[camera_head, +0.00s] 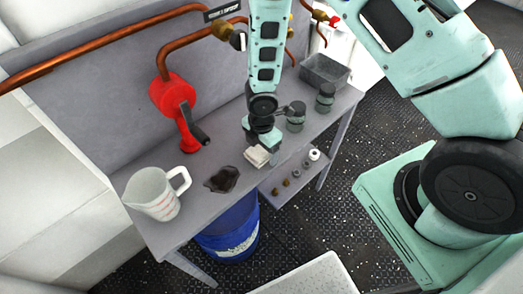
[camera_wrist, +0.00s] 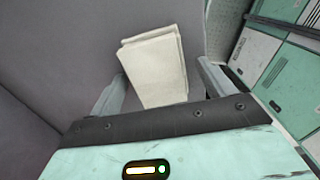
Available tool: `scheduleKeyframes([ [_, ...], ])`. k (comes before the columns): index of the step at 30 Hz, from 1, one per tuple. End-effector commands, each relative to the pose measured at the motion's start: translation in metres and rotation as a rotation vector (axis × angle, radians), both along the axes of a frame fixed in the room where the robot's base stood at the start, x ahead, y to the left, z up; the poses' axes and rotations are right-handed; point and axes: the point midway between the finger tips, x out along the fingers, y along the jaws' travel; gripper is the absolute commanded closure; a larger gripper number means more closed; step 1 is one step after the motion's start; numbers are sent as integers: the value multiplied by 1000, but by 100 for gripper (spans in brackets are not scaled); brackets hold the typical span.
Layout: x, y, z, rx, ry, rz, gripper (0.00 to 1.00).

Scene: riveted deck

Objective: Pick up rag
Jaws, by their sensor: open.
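The rag (camera_head: 257,157) is a folded cream-white cloth on the grey bench, near its front edge. It also shows in the wrist view (camera_wrist: 156,66), lying between and a little beyond my fingers. My gripper (camera_head: 260,145) is right above the rag in the head view and hides part of it. In the wrist view my gripper (camera_wrist: 160,88) is open, with one finger on each side of the rag's near end. I cannot tell whether the fingers touch the cloth.
Copper pipes (camera_head: 100,47) run behind. A blue bucket (camera_head: 230,232) stands below.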

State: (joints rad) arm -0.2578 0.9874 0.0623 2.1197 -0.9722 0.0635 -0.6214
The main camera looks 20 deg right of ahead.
Motion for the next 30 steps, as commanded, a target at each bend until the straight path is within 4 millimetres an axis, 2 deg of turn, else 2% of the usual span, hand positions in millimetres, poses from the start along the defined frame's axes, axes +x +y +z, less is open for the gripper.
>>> scheduleKeyframes([
  [7,0,0,-2,1,-1,0,18],
  [12,0,0,-1,0,-1,0,65],
  [14,0,0,-1,0,-1,0,66],
  [15,0,0,-1,0,-1,0,70],
  [23,1,0,3,1,-2,-2,70],
  [26,1,0,16,3,-3,-3,70],
  [30,2,-1,44,4,-5,-5,70],
])
